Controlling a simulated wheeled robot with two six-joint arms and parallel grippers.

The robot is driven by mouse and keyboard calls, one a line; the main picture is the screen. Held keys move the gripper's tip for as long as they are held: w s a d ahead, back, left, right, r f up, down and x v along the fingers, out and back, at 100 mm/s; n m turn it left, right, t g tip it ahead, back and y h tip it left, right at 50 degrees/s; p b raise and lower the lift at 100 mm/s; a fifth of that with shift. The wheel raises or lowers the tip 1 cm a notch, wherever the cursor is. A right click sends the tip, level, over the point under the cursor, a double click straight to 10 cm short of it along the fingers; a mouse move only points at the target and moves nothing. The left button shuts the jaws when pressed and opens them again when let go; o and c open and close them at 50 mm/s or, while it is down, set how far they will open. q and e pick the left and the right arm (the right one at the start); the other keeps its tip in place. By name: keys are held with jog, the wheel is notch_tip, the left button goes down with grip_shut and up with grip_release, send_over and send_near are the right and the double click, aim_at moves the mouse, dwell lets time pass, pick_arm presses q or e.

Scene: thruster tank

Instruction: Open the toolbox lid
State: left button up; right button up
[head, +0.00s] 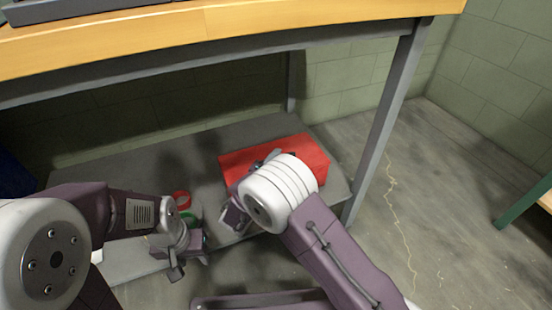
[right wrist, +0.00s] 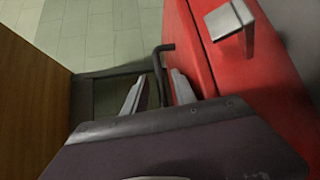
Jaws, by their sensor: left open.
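The red toolbox (head: 309,152) lies on the low grey shelf under the workbench, and its lid looks closed. My right gripper (head: 262,160) is at the toolbox, largely hidden by my white wrist joint in the head view. In the right wrist view my right gripper (right wrist: 158,84) has its fingers apart, with a dark bent bar (right wrist: 158,68), seemingly the handle, between them. The red toolbox side (right wrist: 260,85) and a metal latch (right wrist: 230,20) show at the right. My left gripper (head: 176,262) is open and empty, left of the toolbox at the shelf's front.
A red ring (head: 181,198) and a green ring (head: 189,218) lie on the shelf (head: 130,165) near my left gripper. The wooden bench top (head: 250,28) hangs over the shelf. A grey bench leg (head: 388,120) stands right of the toolbox. The floor beyond it is clear.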

grip_shut()
dwell(1.3)
